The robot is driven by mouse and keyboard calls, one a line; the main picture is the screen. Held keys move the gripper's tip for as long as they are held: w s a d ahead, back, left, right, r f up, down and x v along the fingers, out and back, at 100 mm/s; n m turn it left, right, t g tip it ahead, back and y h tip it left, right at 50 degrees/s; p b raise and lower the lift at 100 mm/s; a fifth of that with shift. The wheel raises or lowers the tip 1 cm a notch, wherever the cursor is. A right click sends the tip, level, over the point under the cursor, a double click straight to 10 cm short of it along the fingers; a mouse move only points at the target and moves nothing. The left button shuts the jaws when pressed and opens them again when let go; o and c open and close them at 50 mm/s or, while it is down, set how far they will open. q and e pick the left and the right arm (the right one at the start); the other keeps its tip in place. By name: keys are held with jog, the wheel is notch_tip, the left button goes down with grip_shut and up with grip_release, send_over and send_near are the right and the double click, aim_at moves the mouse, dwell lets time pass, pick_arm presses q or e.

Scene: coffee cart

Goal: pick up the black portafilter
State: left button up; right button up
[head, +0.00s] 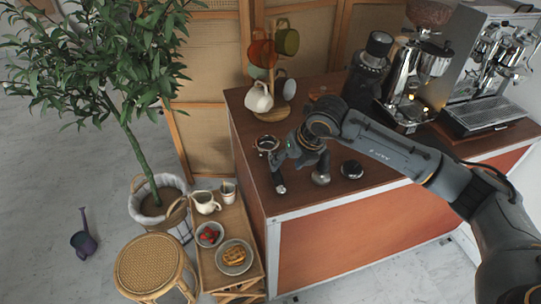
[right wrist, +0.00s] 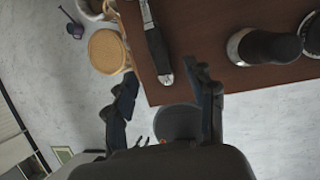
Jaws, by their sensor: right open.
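The black portafilter lies on the wooden counter near its left corner. Its metal basket (head: 266,143) shows just left of my right gripper (head: 286,172) in the head view, and the gripper hides much of its handle. In the right wrist view the black handle (right wrist: 156,42), with a silver end, points toward my right gripper (right wrist: 158,74). The gripper is open and empty. The handle's end appears between the fingertips, nearer the right finger; I cannot tell the height gap. My left gripper is in neither view.
A tamper (head: 320,178) and a round black-topped tool (head: 352,169) stand right of the gripper. A mug tree (head: 279,95), a grinder (head: 409,85) and an espresso machine (head: 490,75) stand behind. The counter's front edge is close. A small side table (head: 235,213) stands lower left.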

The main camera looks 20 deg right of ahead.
aim_at(279, 176)
jog(key=shift+x, duration=1.1)
jog(key=shift+w+a+f+p, duration=0.1)
jog(key=shift+a+f+p, duration=0.05)
jog(key=shift+f+p, duration=0.35)
jog(key=x, duration=0.1)
jog(key=p+x, duration=0.1)
jog(key=x, duration=0.1)
jog(key=shift+f+p, duration=0.35)
jog(key=shift+a+f, duration=0.15)
jog(key=shift+f, duration=0.35)
grip_shut()
jog(key=shift+w+r, duration=0.15)
